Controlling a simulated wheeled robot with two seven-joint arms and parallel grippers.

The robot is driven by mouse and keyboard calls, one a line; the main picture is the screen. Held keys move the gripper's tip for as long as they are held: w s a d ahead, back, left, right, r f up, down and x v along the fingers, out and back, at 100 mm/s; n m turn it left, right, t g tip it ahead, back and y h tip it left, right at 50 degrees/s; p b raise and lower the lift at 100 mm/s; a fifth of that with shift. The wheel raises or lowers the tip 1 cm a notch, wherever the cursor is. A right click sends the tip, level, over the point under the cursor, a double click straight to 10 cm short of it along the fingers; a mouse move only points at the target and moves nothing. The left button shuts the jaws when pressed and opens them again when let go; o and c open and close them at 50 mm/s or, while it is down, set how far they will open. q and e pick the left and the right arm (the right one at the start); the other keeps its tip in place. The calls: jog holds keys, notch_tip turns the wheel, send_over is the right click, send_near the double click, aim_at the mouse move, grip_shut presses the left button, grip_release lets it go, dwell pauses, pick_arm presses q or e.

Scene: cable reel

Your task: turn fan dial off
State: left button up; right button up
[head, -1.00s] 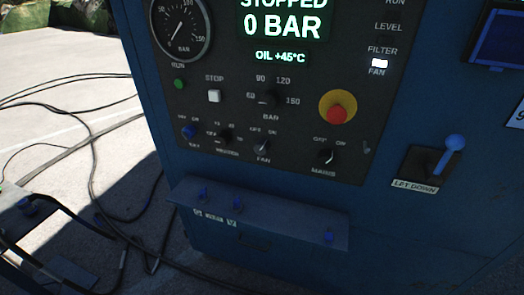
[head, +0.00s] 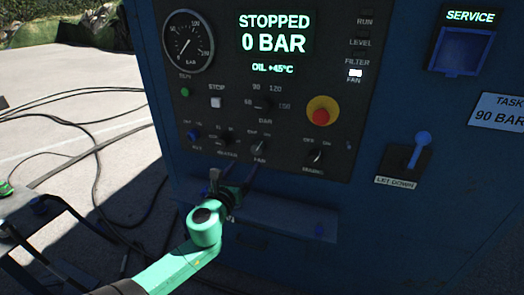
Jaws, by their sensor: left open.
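The fan dial (head: 260,148) is a small dark knob low on the blue machine's dark control panel, with OFF marked at its upper left and ON at its upper right. Its pointer looks turned toward ON, though it is small and dim. My left gripper (head: 233,174), on a green arm from below, is open and empty. In the picture it is just below and left of the fan dial, under the heater dial (head: 226,138), apart from the fan dial. My right gripper is not in view.
A ledge (head: 285,212) juts out below the panel, partly behind my left arm. The red emergency button (head: 321,116), mains dial (head: 315,156) and let-down lever (head: 419,150) are to the right. Black cables (head: 97,165) lie on the ground at left.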

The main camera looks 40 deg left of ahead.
aim_at(256, 150)
pick_arm(q)
jog(key=x, duration=1.1)
jog(key=shift+w, duration=0.1)
grip_shut()
jog(key=shift+n, duration=0.3)
jog(key=n, duration=0.5)
jog(key=shift+f, duration=0.1)
jog(key=n, duration=0.6)
jog(key=shift+n, duration=0.3)
grip_release()
